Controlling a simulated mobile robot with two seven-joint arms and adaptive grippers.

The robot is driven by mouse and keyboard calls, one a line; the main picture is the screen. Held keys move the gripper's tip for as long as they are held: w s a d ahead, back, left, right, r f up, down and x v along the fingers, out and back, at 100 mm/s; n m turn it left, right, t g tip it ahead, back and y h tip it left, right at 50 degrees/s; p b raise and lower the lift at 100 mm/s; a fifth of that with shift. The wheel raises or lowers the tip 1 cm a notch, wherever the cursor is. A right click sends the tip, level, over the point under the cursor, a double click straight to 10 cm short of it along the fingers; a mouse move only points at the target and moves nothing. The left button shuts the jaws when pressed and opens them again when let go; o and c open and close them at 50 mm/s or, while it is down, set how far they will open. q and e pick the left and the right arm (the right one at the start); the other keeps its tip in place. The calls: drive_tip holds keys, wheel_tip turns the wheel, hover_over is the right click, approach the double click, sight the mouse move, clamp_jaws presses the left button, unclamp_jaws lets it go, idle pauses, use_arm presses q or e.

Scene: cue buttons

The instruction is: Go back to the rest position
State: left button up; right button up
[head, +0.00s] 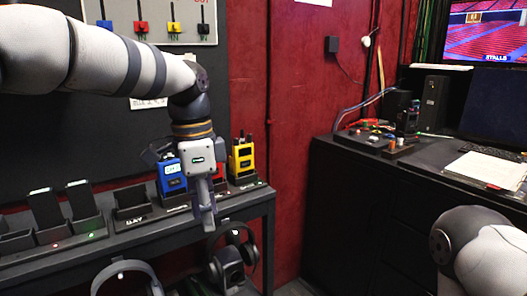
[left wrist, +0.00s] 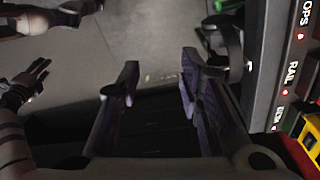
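My left gripper (head: 207,212) hangs pointing down in front of the radio shelf, at the end of my white left arm. In the left wrist view my left gripper (left wrist: 160,80) has its two fingers wide apart with nothing between them, over the dark floor. My right arm shows at the lower right of the head view, with its gripper outside that picture. In the left wrist view my right gripper (left wrist: 35,78) shows small at the left edge, its fingers apart and empty.
The shelf (head: 130,235) carries a blue radio (head: 171,177), a yellow radio (head: 243,158) and several dark docks. Headphones (head: 236,262) hang below its front edge, close to my left gripper. A black desk (head: 350,205) stands at right. Floor between is clear.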

use_arm(q)
drive_tip(key=s+f+n, duration=0.3)
drive_tip(key=f, duration=1.4)
drive_tip(key=s+a+f+n+g+h, duration=0.15)
drive_tip(key=s+f+n, duration=0.25)
drive_tip(key=s+f, duration=0.8)
drive_tip(key=s+a+f+n, duration=0.2)
drive_tip(key=s+a, duration=0.1)
drive_tip(key=s, duration=0.4)
drive_tip(key=s+a+f+n+y, duration=0.1)
drive_tip(key=s+a+f+n, duration=0.1)
drive_tip(key=s, duration=0.6)
drive_tip(key=s+a+f+n+y, duration=0.1)
drive_tip(key=s+a+f+n, duration=0.1)
drive_tip(key=s+a, duration=0.3)
drive_tip(key=s+n, duration=0.1)
drive_tip(key=s, duration=0.2)
drive_tip(key=shift+s+a+f+n, duration=0.15)
drive_tip(key=shift+a+f+n, duration=0.1)
drive_tip(key=shift+a+n, duration=0.05)
